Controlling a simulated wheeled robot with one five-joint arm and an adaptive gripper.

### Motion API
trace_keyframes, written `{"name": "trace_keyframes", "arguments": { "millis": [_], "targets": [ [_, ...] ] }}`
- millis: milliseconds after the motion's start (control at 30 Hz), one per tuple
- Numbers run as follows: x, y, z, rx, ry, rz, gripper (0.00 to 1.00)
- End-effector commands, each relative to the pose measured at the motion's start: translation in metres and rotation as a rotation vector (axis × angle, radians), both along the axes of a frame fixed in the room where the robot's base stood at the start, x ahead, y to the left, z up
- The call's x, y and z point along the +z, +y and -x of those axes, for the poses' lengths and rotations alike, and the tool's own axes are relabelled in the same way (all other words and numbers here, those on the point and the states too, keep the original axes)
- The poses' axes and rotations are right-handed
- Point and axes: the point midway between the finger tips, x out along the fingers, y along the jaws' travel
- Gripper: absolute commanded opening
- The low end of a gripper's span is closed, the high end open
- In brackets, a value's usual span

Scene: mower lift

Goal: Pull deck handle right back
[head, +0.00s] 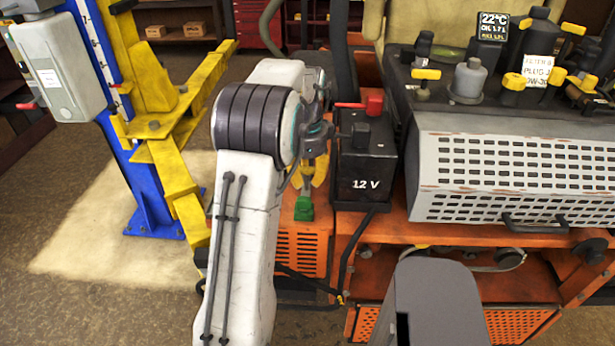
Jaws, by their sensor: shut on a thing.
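My gripper (318,152) is only partly in view, behind and to the right of my white arm, beside the black 12 V battery. It is shut on what appears to be the deck handle. Yellow parts (320,172) show just below the gripper, and I cannot clearly tell handle from fingers there. A small green piece (304,208) shows lower down, above the orange slatted panel (300,252). My arm hides the left side of this area, and the contact itself is too small to make out.
The 12 V battery (366,165) with a red terminal stands close to the right of the gripper. The grey perforated engine cover (510,165) is farther right. A blue post (133,190) with yellow lift arms (178,188) stands left. Brown floor (60,205) is clear at far left.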

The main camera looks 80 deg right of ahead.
Motion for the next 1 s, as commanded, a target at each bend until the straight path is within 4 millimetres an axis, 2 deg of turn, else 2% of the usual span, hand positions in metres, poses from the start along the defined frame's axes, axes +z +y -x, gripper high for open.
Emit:
{"name": "trace_keyframes", "arguments": {
  "millis": [67,100,400,767,867,1000],
  "targets": [
    [0.0,0.002,-0.001,0.006,-0.001,-0.009,0.0],
    [0.0,0.002,-0.001,0.006,-0.001,-0.009,0.3],
    [-0.001,0.001,-0.001,0.002,-0.001,-0.005,0.57],
    [0.004,0.0,0.0,0.001,0.0,-0.002,0.57],
    [0.013,0.0,0.0,0.001,0.0,-0.001,0.57],
    [0.035,0.0,0.0,0.001,0.0,0.001,0.57]
  ]
}}
